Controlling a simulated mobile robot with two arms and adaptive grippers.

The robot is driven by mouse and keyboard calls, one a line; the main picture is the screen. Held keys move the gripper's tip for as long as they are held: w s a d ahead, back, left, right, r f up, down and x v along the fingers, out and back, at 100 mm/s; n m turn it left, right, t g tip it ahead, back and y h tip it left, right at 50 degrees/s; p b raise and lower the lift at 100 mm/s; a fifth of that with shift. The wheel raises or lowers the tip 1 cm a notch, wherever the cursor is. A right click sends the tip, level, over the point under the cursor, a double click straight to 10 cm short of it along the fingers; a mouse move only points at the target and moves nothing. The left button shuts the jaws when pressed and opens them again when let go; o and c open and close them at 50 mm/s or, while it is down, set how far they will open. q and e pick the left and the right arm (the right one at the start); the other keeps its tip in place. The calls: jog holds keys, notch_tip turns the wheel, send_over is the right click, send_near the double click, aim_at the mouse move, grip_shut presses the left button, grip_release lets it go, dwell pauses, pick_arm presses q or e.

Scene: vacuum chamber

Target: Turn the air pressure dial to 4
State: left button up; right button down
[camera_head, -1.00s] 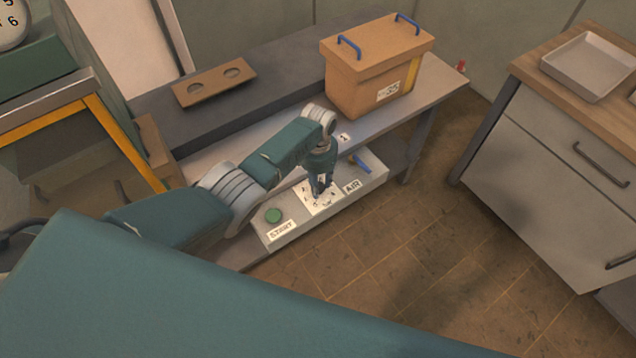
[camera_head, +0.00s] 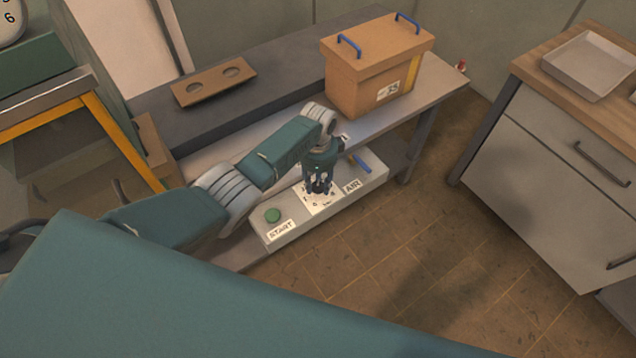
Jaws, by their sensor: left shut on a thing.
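The air pressure dial's white numbered face (camera_head: 322,201) is on top of a long grey control box (camera_head: 298,222), next to an "AIR" label (camera_head: 352,187). My left gripper (camera_head: 319,188) points down over the middle of the dial and is shut on the dial's dark knob. The fingers cover most of the knob, so I cannot read which number it points to. My right gripper is not in view.
A green START button (camera_head: 273,215) and a blue lever (camera_head: 361,163) share the box. An orange-brown box (camera_head: 370,75) with blue handles and a brown two-hole holder (camera_head: 214,83) are on the bench. The floor in front is clear.

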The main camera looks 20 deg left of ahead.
aim_at(318, 186)
pick_arm(q)
jog(key=shift+m, duration=0.5)
jog(key=o, duration=1.2)
jog(key=shift+r, duration=0.1)
notch_tip(318, 186, up, 12)
jog(key=shift+f, duration=0.1)
